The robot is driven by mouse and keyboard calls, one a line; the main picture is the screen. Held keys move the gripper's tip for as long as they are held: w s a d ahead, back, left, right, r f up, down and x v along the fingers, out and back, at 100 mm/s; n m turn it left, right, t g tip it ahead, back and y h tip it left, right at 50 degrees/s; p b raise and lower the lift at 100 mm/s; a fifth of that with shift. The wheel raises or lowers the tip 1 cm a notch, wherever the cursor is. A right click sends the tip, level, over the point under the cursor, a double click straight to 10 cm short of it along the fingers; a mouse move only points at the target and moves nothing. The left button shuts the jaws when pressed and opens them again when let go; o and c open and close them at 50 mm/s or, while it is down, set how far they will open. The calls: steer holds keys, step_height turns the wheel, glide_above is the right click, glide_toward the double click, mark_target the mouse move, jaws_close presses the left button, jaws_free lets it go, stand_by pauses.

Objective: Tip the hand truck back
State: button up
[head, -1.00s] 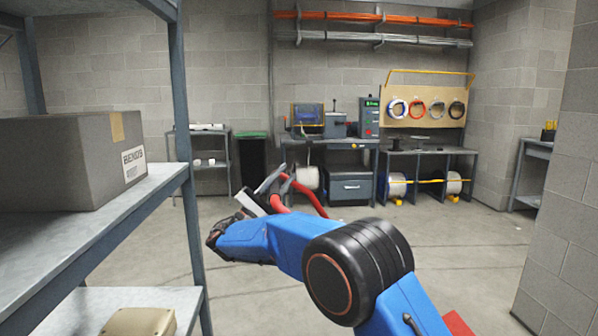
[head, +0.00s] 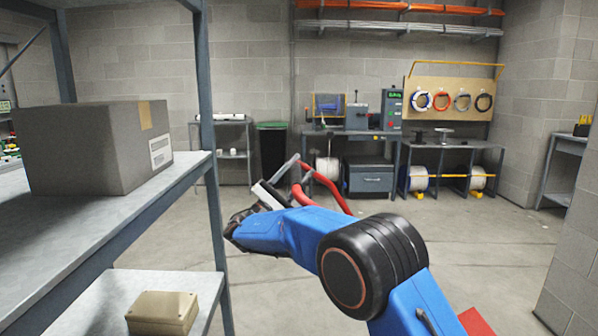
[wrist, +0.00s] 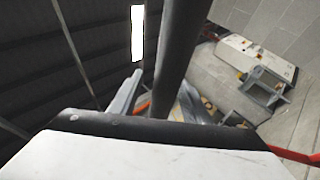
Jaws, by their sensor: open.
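The hand truck shows in the head view as bent red tubes (head: 328,188) just beyond my gripper; its lower part is hidden behind my blue arm. My gripper (head: 279,183) is open at the truck's upper frame, with one finger on each side of a gap. In the wrist view a thick dark bar (wrist: 183,50) runs down through the middle, close to the gripper (wrist: 158,100). It may be the truck's handle; I cannot tell whether the fingers touch it. A red tube (wrist: 297,156) shows at the lower right.
A metal shelf rack (head: 208,110) stands close on the left, with a grey box (head: 85,150) and a tan case (head: 162,312). A workbench (head: 355,136), cable reels (head: 478,178) and a dark bin (head: 272,150) line the back wall. The floor at centre right is clear.

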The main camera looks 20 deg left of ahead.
steer(key=v, duration=0.7)
steer(key=shift+s+f, duration=0.15)
steer(key=shift+f, duration=0.05)
steer(key=shift+a, duration=0.1)
